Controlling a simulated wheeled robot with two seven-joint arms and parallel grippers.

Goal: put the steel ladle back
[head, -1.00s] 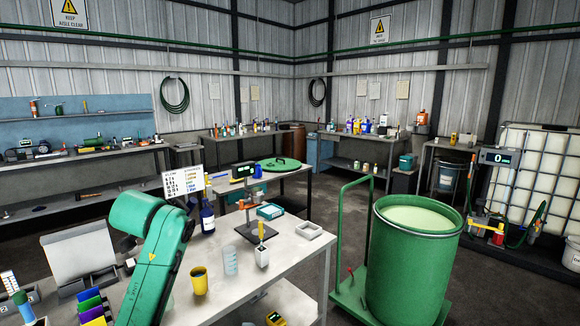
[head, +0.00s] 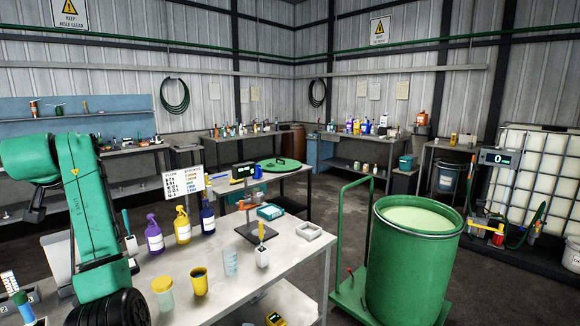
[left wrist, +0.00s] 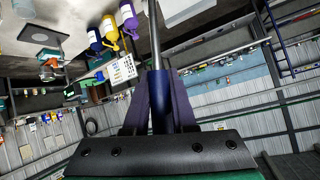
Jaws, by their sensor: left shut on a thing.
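The steel ladle shows in the left wrist view as a thin steel shaft (left wrist: 154,35) rising from a dark blue grip (left wrist: 159,98). Its bowl is out of that picture. My left gripper (left wrist: 161,105) is shut around the blue grip, one finger on each side. In the head view my left arm (head: 85,200) bends down at the left front of the bench, ending in a black wrist part at the bottom edge. The fingers and ladle cannot be made out there. My right gripper is in neither view.
An open green drum (head: 413,265) stands to the right.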

